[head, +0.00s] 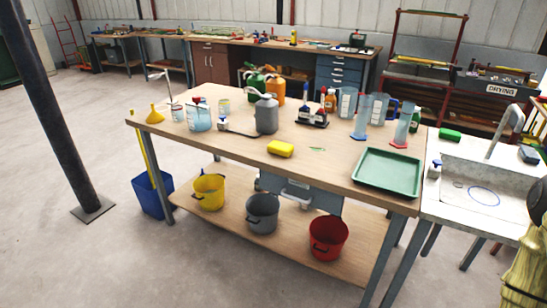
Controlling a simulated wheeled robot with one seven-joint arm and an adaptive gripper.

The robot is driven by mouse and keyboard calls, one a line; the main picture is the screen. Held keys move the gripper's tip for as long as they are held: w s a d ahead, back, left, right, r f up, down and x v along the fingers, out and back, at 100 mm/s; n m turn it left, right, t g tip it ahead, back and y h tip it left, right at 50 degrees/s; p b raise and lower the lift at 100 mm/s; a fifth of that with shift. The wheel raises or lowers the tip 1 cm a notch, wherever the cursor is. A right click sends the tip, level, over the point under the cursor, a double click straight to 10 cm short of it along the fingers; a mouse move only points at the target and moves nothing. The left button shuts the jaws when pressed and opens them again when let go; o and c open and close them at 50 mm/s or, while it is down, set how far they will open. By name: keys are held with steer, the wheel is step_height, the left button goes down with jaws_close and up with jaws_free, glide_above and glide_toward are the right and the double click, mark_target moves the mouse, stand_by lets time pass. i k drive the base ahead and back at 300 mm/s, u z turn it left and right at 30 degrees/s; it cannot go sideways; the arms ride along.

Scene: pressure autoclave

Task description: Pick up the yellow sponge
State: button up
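The yellow sponge (280,149) lies flat on the wooden workbench (325,165), near the middle of its front part. Nothing touches it that I can see. My gripper is not in the head view, so its place relative to the sponge cannot be seen.
A green tray (388,172) lies right of the sponge. A grey jug (266,114), a dark bottle rack (312,119) and blue-tinted cylinders (362,117) stand behind it. A sink (480,190) adjoins at right. Yellow (208,191), grey (262,212) and red (328,237) buckets occupy the lower shelf.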

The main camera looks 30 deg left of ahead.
mark_target(283, 149)
steer(key=z, duration=0.6)
steer(key=k, duration=0.1)
steer(key=u, duration=1.8)
steer(key=i, duration=0.55)
steer(key=u, duration=0.2)
